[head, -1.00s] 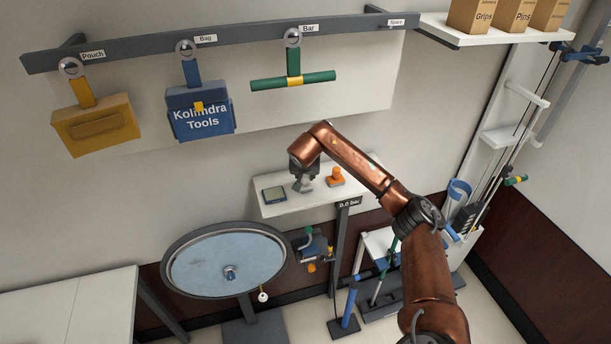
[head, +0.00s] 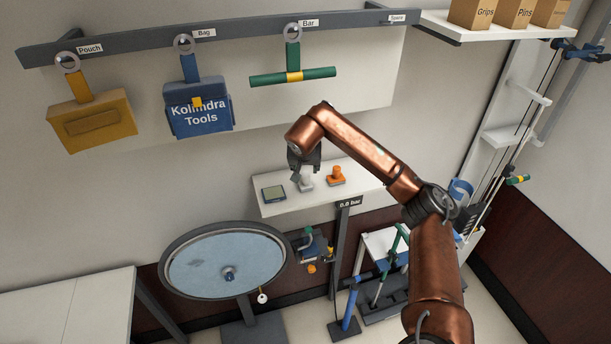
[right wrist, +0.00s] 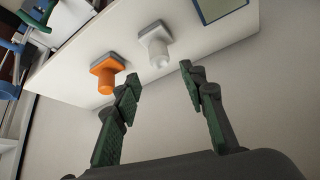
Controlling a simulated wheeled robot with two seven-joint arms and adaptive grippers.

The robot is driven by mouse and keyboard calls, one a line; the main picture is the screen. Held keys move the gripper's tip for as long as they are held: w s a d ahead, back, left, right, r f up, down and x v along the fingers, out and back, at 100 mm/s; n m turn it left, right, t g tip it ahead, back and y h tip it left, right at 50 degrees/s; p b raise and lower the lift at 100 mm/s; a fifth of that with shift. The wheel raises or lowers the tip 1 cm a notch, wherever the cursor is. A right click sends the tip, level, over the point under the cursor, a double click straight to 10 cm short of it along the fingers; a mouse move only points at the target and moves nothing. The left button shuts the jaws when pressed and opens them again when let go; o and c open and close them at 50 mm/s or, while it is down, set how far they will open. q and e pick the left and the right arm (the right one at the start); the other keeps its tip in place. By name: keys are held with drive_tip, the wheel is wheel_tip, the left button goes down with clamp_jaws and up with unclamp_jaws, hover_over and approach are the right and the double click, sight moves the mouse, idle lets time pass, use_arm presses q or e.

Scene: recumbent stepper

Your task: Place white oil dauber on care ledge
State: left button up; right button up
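The white oil dauber (head: 306,181) stands on the white wall ledge (head: 285,209), between a small dark-framed pad and an orange dauber (head: 336,176). In the right wrist view the white dauber (right wrist: 155,46) rests with its grey base on the ledge (right wrist: 205,57), just beyond the fingertips. The orange dauber (right wrist: 106,73) is beside the left finger in that view. My left gripper is not in view.
The dark-framed pad (head: 273,194) lies at the ledge's left end. Above hang a yellow pouch (head: 93,122), a blue bag (head: 199,110) and a green bar (head: 270,80). A round basin (head: 215,258) stands below left. A rack with poles stands at right.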

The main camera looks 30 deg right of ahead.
drive_tip(key=shift+b+v, duration=0.35)
drive_tip(key=shift+v, duration=1.9)
